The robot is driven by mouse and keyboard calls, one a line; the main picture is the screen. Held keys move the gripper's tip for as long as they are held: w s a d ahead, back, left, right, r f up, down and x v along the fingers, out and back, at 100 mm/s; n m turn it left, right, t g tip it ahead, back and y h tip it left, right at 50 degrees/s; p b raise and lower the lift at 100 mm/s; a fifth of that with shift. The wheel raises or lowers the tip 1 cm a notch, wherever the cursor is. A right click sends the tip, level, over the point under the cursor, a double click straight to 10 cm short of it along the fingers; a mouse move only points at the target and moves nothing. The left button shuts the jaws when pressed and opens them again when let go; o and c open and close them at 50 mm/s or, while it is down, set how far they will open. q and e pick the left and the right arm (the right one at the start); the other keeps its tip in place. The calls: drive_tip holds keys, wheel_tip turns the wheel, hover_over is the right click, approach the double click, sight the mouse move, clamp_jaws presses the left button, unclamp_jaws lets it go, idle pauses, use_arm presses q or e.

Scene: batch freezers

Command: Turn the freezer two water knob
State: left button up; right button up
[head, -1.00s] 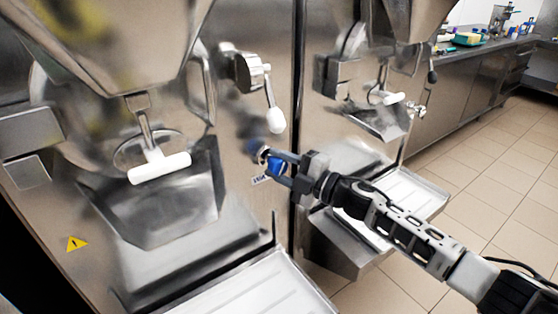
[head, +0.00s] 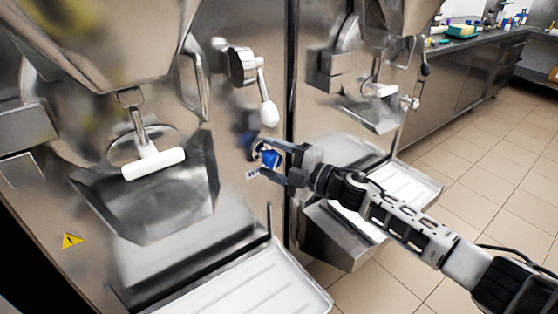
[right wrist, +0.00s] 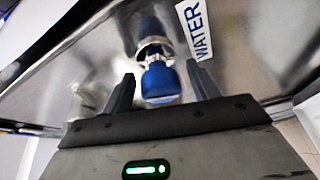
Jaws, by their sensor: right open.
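The blue water knob (head: 270,158) sits on the front panel of the near freezer, below a lever with a white grip. It also shows in the right wrist view (right wrist: 160,82), beside a white label (right wrist: 196,30) reading WATER. My right gripper (head: 272,162) is open, with one finger above and one below the knob in the head view. In the right wrist view its two fingers stand on either side of the knob, with a visible gap on each side. My left gripper is not in view.
The white-gripped lever (head: 268,112) hangs just above the knob. A chute with a white handle (head: 153,163) is at the left, and a white tray (head: 255,285) juts out below. A second freezer (head: 375,105) stands to the right. Tiled floor (head: 480,150) is clear.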

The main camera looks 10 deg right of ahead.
drive_tip(key=r+b+v, duration=0.1)
drive_tip(key=b+v, duration=0.1)
drive_tip(key=v, duration=1.4)
drive_tip(key=shift+f, duration=0.45)
drive_tip(key=s+a+f+m+g+h, duration=0.1)
drive_tip(key=s+a+f+m+h, duration=0.4)
drive_tip(key=s+f+m, duration=0.4)
drive_tip(key=s+a+f+m+g+h, duration=0.1)
drive_tip(key=s+a+f+m+h, duration=0.3)
drive_tip(key=s+f+m, duration=0.6)
drive_tip(key=a+m, duration=0.1)
drive_tip(key=m, duration=0.2)
drive_tip(key=shift+g+h, duration=0.3)
drive_tip(key=shift+h, duration=0.1)
drive_tip(key=shift+a+f, duration=0.1)
drive_tip(key=shift+f, duration=0.05)
idle(3.2)
